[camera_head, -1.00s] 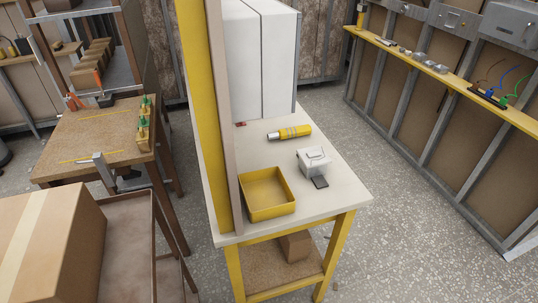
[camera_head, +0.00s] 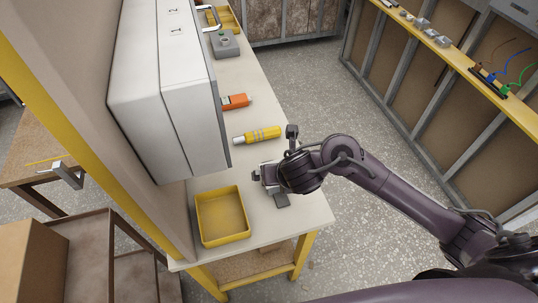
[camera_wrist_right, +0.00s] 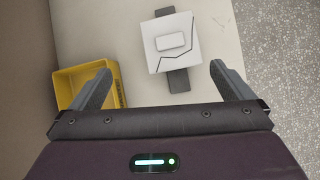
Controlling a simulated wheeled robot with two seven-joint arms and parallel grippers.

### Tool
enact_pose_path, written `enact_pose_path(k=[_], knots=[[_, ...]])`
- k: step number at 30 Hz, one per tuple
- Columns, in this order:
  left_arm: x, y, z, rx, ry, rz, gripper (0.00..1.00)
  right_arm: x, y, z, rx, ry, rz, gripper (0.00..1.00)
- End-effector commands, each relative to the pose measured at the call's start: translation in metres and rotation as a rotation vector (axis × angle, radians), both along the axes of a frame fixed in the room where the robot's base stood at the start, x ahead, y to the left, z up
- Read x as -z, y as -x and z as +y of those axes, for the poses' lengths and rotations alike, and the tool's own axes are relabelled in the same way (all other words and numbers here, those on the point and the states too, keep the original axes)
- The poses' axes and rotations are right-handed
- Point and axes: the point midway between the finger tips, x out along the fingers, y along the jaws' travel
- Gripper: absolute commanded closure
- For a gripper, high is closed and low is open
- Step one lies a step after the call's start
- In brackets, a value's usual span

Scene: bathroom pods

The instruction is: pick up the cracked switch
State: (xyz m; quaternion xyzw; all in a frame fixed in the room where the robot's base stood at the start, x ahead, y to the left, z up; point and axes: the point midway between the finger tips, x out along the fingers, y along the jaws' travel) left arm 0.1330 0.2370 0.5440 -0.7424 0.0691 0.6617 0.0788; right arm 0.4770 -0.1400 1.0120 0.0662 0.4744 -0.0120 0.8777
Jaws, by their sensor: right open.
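The cracked switch shows in the right wrist view as a white square plate (camera_wrist_right: 171,42) with a raised rocker and a dark jagged crack line. It lies on a dark grey strip (camera_wrist_right: 178,80) on the white table top. My right gripper (camera_wrist_right: 160,82) is open, its two fingers spread on either side of the switch's lower end, apart from it. In the head view my right gripper (camera_head: 268,178) is over the table's right part and mostly hides the switch; a dark end of the strip (camera_head: 282,200) shows below it. My left gripper is not in view.
A yellow tray (camera_head: 222,238) sits left of the switch; its rim also shows in the wrist view (camera_wrist_right: 62,88). A yellow cylinder (camera_head: 258,134) and an orange one (camera_head: 236,101) lie farther back. A white cabinet (camera_head: 170,90) stands along the table's left side.

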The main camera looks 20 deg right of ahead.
Motion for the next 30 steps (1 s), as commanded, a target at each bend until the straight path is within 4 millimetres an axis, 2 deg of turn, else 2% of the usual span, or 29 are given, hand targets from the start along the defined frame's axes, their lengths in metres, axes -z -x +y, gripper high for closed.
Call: enact_pose_path(k=[4, 9, 13, 21, 26, 30], knots=[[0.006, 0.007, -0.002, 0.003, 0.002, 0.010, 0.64, 0.012, -0.008, -0.014, -0.113, 0.105, 0.014, 0.00], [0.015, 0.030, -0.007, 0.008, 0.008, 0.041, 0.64, 0.026, -0.017, -0.014, -0.124, 0.112, 0.016, 0.00], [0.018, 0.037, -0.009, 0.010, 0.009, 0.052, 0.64, 0.035, -0.024, -0.013, -0.120, 0.110, 0.016, 0.00], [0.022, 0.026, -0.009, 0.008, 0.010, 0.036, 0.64, 0.064, -0.046, -0.011, -0.118, 0.107, 0.016, 0.00], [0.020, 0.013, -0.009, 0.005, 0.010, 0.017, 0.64, 0.068, -0.049, -0.010, -0.120, 0.107, 0.015, 0.00], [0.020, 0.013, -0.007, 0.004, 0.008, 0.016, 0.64, 0.068, -0.049, -0.010, -0.120, 0.106, 0.014, 0.00]])
